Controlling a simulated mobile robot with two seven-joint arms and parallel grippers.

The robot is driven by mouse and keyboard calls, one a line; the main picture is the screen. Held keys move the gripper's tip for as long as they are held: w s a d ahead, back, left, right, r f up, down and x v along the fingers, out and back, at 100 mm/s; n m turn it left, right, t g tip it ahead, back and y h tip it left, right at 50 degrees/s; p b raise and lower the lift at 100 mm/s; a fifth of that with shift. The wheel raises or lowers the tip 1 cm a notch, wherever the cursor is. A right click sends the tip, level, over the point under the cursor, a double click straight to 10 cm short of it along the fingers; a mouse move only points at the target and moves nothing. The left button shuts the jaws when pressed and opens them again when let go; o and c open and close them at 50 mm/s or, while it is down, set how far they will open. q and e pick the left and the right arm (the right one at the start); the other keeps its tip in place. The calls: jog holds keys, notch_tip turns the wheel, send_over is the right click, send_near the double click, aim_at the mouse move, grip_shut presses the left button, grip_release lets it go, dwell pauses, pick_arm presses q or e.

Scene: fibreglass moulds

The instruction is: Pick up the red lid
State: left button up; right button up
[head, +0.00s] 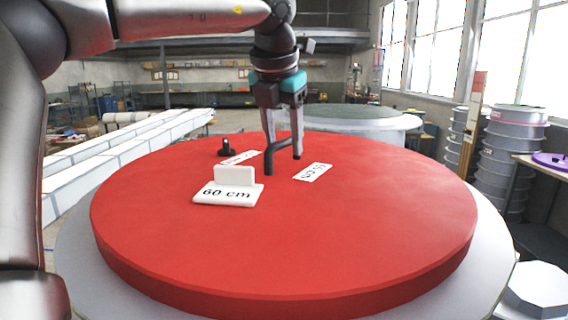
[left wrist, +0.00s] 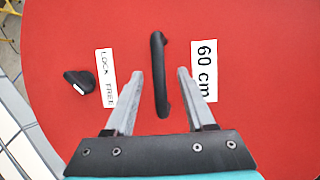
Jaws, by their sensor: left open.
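The red lid (head: 370,225) is a large, thick round disc lying flat on a pale round base (head: 75,255). A black bar handle (head: 270,163) stands near its middle. My left gripper (head: 283,148) points down at the handle, open, with one finger on each side. In the left wrist view, the handle (left wrist: 159,75) lies between the fingers with a gap on both sides. A black knob (head: 227,148) with a white mark (left wrist: 78,88) sits beside a "LOCK FREE" label (left wrist: 106,78). A "60 cm" label (left wrist: 204,70) lies on the handle's other side.
A white stand marked "60 cm" (head: 228,193) rests on the lid's near part. Another round mould (head: 350,122) stands behind. Stacked grey drums (head: 508,150) and a table with a purple disc (head: 552,160) are at the right. Long white beams (head: 120,155) lie at the left.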

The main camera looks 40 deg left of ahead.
pick_arm(q)
jog(key=shift+x, duration=0.95)
jog(key=shift+c, duration=0.2)
grip_shut()
jog(key=shift+r, duration=0.1)
jog(key=shift+w+r, duration=0.1)
jog(key=shift+r, duration=0.05)
dwell(0.4)
